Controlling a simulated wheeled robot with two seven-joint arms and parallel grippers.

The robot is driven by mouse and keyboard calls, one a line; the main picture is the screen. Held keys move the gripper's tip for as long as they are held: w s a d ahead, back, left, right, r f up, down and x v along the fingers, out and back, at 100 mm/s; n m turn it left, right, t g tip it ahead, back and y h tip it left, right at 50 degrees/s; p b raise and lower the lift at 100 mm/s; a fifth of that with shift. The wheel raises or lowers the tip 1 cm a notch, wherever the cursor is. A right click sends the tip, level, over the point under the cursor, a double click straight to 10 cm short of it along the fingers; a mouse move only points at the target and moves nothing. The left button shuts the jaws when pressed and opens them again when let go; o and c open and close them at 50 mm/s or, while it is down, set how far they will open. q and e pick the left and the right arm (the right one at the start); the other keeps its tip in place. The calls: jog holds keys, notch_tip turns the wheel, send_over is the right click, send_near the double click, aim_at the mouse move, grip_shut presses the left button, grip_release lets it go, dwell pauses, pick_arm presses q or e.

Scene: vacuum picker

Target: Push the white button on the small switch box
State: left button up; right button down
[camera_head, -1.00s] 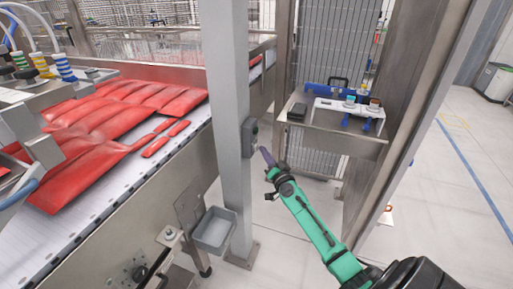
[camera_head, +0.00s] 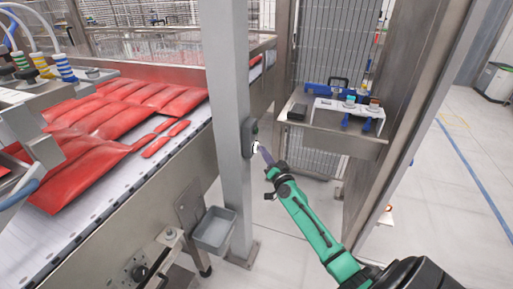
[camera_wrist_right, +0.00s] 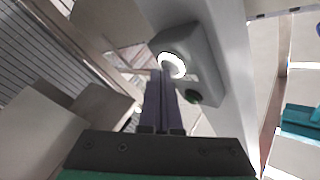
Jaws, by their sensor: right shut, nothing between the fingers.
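The small grey switch box (camera_head: 250,138) is mounted on the upright grey post. Its white button (camera_head: 255,147) shows bright on the side facing my right gripper. In the right wrist view, the box (camera_wrist_right: 204,62) carries the round bright white button (camera_wrist_right: 172,62) and a dark green button (camera_wrist_right: 193,97). My right gripper (camera_head: 263,152) is shut and empty, its purple fingers pointing at the white button. In the wrist view the fingertips (camera_wrist_right: 165,73) overlap the button's lower edge; they are at or very near it, and I cannot tell contact for sure. My left gripper is not in view.
The grey post (camera_head: 230,100) stands beside a conveyor (camera_head: 110,185) with several red pouches. A small grey bin (camera_head: 213,232) hangs low on the post. A shelf (camera_head: 340,140) with small items is at the back right. Open floor lies to the right.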

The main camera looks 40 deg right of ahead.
jog(key=s+d, duration=0.1)
jog(key=s, duration=0.1)
jog(key=s+d+b, duration=0.1)
jog(key=s+d, duration=0.1)
jog(key=s, duration=0.1)
jog(key=shift+d, duration=0.2)
dwell(0.4)
